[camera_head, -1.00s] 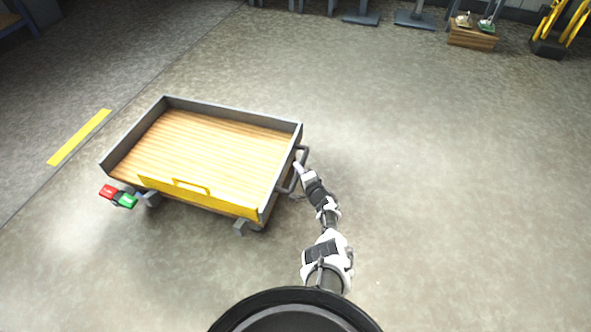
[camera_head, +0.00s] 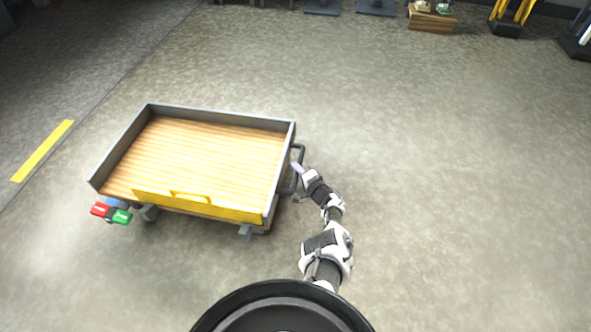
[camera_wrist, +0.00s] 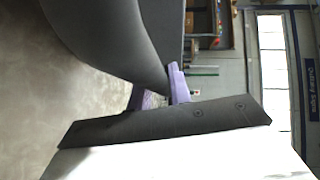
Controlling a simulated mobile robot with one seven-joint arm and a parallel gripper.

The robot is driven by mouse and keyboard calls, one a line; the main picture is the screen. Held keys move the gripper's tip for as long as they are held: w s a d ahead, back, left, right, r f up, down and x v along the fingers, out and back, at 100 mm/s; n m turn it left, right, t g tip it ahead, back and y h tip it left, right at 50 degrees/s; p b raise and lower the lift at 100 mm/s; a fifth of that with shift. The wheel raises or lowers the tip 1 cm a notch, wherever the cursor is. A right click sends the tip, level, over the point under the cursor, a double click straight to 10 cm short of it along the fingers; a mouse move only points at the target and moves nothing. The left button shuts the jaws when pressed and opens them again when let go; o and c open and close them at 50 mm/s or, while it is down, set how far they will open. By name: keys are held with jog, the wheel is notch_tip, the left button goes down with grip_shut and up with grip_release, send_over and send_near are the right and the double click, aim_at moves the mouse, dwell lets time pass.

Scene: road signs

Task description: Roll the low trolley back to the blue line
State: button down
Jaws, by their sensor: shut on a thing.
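The low trolley (camera_head: 205,158) has a wooden deck, grey side walls and a yellow front board. It stands on the floor left of my arm in the head view. A dark grey bar handle (camera_head: 302,153) sticks out from its right side. My gripper (camera_head: 296,168) is shut on this handle. In the wrist view, the purple fingers (camera_wrist: 160,92) are at the dark handle bar (camera_wrist: 110,35), which hides part of them. A red pedal (camera_head: 100,210) and a green pedal (camera_head: 122,217) show at the trolley's front left. No blue floor line is visible.
A yellow floor line (camera_head: 43,150) lies left of the trolley. A wooden box (camera_head: 432,20) and yellow-legged stands (camera_head: 510,15) are along the far edge. The floor (camera_head: 430,170) to the right and behind the trolley is clear. A blue sign (camera_wrist: 310,88) shows in the wrist view.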

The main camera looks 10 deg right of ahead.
jog(key=shift+s+d+f, duration=0.1)
jog(key=shift+d, duration=0.1)
jog(key=c, duration=1.3)
grip_release()
jog(key=shift+d, duration=0.1)
jog(key=p+v, duration=0.8)
jog(key=v, duration=0.5)
jog(key=shift+s+p, duration=0.35)
jog(key=shift+s, duration=0.05)
jog(key=shift+d, duration=0.1)
